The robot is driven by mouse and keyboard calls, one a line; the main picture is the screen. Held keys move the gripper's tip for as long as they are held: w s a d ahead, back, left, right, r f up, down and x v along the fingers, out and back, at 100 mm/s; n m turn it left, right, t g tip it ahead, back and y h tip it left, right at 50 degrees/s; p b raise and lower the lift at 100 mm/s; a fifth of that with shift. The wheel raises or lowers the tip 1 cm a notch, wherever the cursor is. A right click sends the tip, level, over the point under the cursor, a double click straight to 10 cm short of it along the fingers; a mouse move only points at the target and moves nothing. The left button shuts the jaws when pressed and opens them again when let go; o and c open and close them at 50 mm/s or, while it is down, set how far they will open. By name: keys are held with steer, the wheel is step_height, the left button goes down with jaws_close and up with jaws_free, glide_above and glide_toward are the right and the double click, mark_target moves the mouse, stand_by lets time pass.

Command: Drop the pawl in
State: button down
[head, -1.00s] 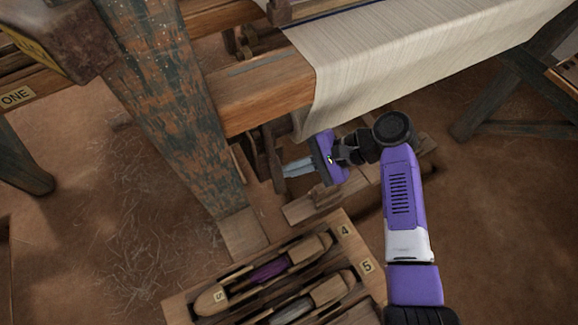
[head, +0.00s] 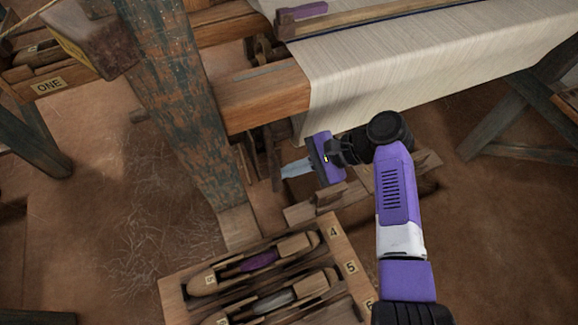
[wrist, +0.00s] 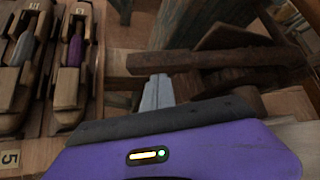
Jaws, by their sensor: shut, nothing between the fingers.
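A dark, rusty bar (wrist: 200,60), which looks like the pawl, lies across the wrist view just beyond my fingertips. Behind it is a dark rounded or angled part (wrist: 232,37); I cannot tell if this is the ratchet wheel or whether the bar sits in its teeth. In the head view a dark upright piece (head: 273,160) under the beam end is likely the same bar. My gripper (head: 284,172) is beside it, purple with pale grey fingers, shut and empty. The fingers also show in the wrist view (wrist: 158,90). Contact with the bar cannot be told.
A wooden rack (head: 345,262) of shuttles, with numbered slots, stands below my gripper. A worn blue-brown post (head: 172,110) rises to the left. The wooden beam (head: 262,95) and cream cloth (head: 400,75) hang above. Bare earth floor lies left and right.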

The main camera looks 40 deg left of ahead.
steer(key=shift+s+d+r+p, duration=0.1)
steer(key=shift+d+r+p, duration=0.1)
steer(key=shift+r+p, duration=0.55)
steer(key=shift+s+d+r+p, duration=0.1)
steer(key=shift+d+r+p, duration=0.1)
steer(key=shift+r+p, duration=0.6)
steer(key=shift+s+d+r+p, duration=0.15)
steer(key=shift+r+p, duration=0.25)
steer(key=shift+p, duration=0.65)
steer(key=shift+w+r, duration=0.1)
steer(key=shift+w, duration=0.05)
